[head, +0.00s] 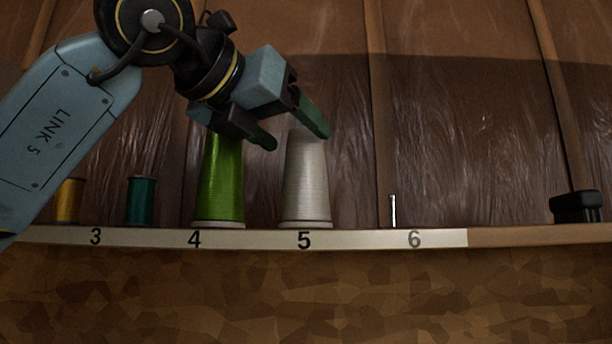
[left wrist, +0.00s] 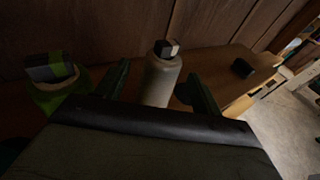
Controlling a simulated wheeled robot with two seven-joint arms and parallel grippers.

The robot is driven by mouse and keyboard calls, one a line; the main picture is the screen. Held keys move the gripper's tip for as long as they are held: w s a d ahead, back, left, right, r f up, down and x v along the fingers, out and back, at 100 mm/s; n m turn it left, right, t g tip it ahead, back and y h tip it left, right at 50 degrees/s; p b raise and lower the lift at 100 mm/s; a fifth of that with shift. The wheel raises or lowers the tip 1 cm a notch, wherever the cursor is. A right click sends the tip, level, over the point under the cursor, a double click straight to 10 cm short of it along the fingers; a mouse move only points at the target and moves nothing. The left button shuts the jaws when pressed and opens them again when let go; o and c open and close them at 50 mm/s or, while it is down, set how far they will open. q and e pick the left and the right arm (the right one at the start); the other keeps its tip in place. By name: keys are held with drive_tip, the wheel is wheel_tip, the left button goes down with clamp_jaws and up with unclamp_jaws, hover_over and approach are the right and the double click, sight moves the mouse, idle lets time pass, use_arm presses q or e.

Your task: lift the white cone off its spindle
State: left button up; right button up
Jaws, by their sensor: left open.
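The white cone (head: 306,185) stands upright on the shelf above the number 5. In the left wrist view the white cone (left wrist: 161,82) shows from above, with a black and white piece at its top. My left gripper (head: 296,142) is open. Its green fingertips are at the height of the cone's upper part, and one finger overlaps the cone's top in the head view. In the left wrist view the cone's top shows between and beyond the two fingers (left wrist: 156,86). I cannot tell whether a finger touches it. My right gripper is not in view.
A green cone (head: 220,180) stands close by at number 4. Smaller teal (head: 140,201) and yellow (head: 68,201) spools stand farther left. A bare metal spindle (head: 393,211) stands at number 6. A black object (head: 577,207) sits at the shelf's right end.

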use_arm(q)
drive_tip(key=x, duration=0.1)
drive_tip(key=p+x, duration=0.1)
drive_tip(key=x, duration=0.1)
drive_tip(key=p+x, duration=0.1)
drive_tip(key=x, duration=0.1)
drive_tip(key=shift+w+d+r, duration=0.1)
drive_tip(key=shift+d+r, duration=0.1)
drive_tip(key=shift+r, duration=0.05)
drive_tip(key=shift+w+d+f, duration=0.1)
drive_tip(key=shift+w+d, duration=0.05)
drive_tip(key=shift+w, duration=0.1)
drive_tip(key=shift+s, duration=0.1)
drive_tip(key=shift+c, duration=0.9)
drive_tip(key=c, duration=1.2)
